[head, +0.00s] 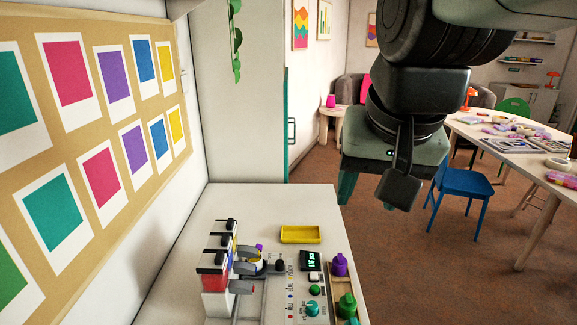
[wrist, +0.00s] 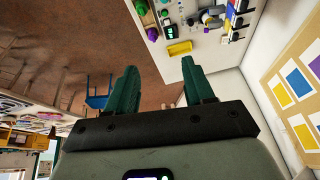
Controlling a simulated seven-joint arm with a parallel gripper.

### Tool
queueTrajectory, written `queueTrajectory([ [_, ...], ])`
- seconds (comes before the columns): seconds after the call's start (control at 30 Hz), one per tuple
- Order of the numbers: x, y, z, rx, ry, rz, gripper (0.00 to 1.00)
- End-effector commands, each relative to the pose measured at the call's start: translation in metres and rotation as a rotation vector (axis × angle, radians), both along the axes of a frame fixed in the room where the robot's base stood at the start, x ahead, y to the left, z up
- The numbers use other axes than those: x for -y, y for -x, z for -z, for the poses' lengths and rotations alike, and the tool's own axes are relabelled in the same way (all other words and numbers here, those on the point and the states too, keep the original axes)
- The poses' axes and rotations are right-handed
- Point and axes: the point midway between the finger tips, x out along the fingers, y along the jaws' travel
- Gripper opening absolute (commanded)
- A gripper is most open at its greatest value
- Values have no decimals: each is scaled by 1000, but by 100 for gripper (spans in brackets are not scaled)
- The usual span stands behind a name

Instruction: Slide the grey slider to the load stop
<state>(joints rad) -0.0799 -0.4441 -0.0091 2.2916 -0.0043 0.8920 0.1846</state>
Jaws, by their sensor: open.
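A bead machine with white, red and blue hoppers (head: 214,277) under black tops stands on the white counter in the head view. Grey rounded parts (head: 243,268) and a grey rail sit at its right side. A small dark knob (head: 280,265) stands on the panel beside them. I cannot tell which part is the grey slider, nor make out the load stop. My gripper (head: 393,187) hangs high to the right of the counter, apart from the machine. In the wrist view its green fingers (wrist: 160,85) are spread with nothing between them.
The panel holds a lit display (head: 310,260), a green button (head: 315,290) and a teal knob (head: 312,307). A yellow tray (head: 300,234) lies behind. Purple (head: 340,265) and green (head: 347,304) jars line the right edge. The counter's back is clear.

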Motion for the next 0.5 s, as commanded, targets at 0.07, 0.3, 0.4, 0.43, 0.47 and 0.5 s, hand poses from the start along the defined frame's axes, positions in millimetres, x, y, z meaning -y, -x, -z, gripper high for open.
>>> queueTrajectory([
  [0.07, -8, -36, 5, -46, -26, 50, 52],
  [0.3, -39, -135, 46, -161, -89, 226, 52],
  [0.4, -54, -173, 77, -209, -105, 300, 52],
  [0.43, -59, -183, 87, -222, -108, 322, 52],
  [0.47, -64, -193, 99, -237, -111, 346, 52],
  [0.5, -70, -206, 115, -256, -113, 377, 52],
])
